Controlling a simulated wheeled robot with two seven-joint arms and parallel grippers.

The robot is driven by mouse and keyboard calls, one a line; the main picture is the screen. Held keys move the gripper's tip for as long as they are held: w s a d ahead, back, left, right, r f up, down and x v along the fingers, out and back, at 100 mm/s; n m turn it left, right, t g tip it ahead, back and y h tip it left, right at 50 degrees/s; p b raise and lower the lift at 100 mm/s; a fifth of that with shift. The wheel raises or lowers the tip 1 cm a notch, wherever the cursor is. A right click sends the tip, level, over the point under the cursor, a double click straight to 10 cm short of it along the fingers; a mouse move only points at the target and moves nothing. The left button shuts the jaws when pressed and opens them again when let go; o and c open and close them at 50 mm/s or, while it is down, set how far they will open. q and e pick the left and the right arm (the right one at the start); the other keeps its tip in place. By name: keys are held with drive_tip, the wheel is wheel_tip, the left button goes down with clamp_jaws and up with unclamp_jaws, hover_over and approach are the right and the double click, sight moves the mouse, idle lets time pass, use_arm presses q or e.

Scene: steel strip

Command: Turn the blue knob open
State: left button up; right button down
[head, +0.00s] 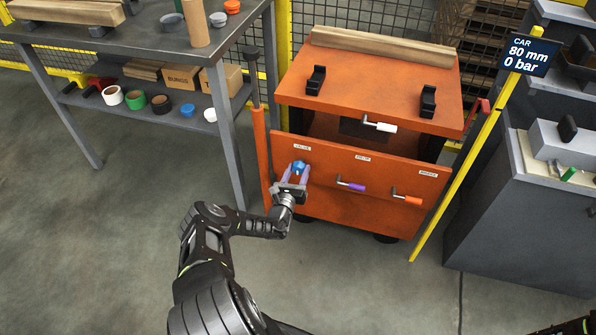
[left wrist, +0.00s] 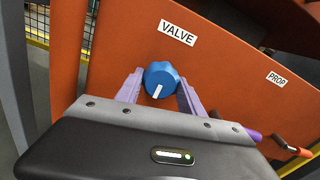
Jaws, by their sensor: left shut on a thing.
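The blue knob (head: 299,167) is on the orange front panel of the cart, under a label that reads VALVE in the left wrist view. In that view the knob (left wrist: 161,79) shows a white pointer mark that points down and slightly left. My left gripper (head: 297,173) is at the panel with its purple fingers on either side of the knob, shut on it. In the left wrist view the fingers of the left gripper (left wrist: 160,90) flank the knob left and right. My right gripper is not in view.
Right of the knob, the panel carries a purple-handled lever (head: 351,186) and an orange-handled lever (head: 407,199). A white-handled lever (head: 379,126) sits above. A sign (head: 521,53) reads CAR 80 mm, 0 bar. A grey workbench (head: 150,40) stands at the left, a yellow post (head: 470,160) at the right.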

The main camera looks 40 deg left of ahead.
use_arm(q)
drive_tip(key=o, duration=1.3)
drive_tip(key=shift+o, duration=0.2)
drive_tip(key=p+v, duration=0.1)
drive_tip(key=v, duration=0.7)
drive_tip(key=shift+w+f, duration=0.1)
